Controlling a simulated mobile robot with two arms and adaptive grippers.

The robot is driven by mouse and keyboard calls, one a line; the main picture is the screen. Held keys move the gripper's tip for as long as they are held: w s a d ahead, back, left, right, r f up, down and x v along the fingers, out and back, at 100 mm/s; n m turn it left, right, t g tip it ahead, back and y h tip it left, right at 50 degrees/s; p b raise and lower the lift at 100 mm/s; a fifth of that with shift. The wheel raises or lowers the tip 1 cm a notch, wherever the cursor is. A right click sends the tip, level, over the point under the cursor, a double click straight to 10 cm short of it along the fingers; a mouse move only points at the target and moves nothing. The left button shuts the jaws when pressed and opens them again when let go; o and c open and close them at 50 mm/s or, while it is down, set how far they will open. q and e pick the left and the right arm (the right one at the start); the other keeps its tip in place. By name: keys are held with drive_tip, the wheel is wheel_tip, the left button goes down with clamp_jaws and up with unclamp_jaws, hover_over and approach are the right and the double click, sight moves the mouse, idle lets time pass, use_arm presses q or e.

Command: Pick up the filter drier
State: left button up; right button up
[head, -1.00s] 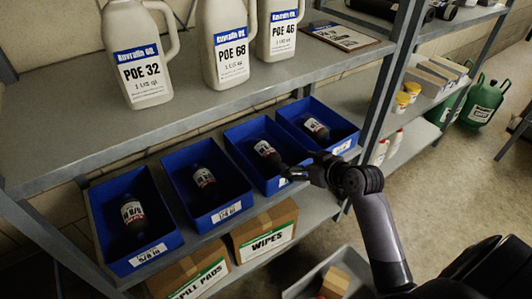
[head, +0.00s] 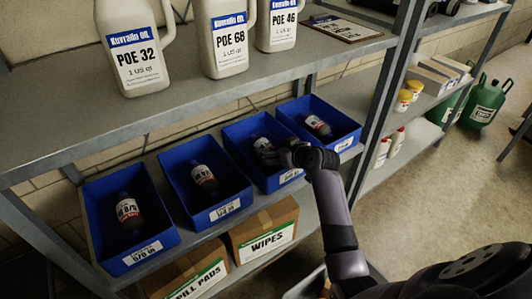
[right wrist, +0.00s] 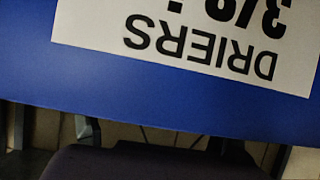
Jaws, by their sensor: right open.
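Filter driers, dark bottle-shaped cylinders with white and red labels, lie one in each blue bin on the middle shelf: far left (head: 128,212), second (head: 203,177), third (head: 262,146) and far right (head: 318,125). My right gripper (head: 272,157) is open at the front of the third bin (head: 235,140), close to its drier and partly covering it. I cannot tell whether they touch. The right wrist view shows a blue bin front (right wrist: 150,95) with an upside-down label (right wrist: 200,35) reading "DRIERS" and part of a size. No drier shows there. My left gripper is out of view.
Bin walls stand around each drier. The upper shelf (head: 120,120) with oil jugs (head: 135,45) lies above and behind. Cardboard boxes marked WIPES (head: 265,238) and SPILL PADS (head: 190,278) sit below. A shelf post (head: 388,85) stands right of the bins.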

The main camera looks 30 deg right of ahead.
sight(271, 148)
drive_tip(key=b+x, duration=0.1)
drive_tip(key=x, duration=0.2)
drive_tip(key=shift+w+a+f, duration=0.1)
drive_tip(key=shift+w+f, duration=0.15)
drive_tip(key=shift+c, duration=0.6)
drive_tip(key=shift+r, duration=0.1)
drive_tip(key=c, duration=1.5)
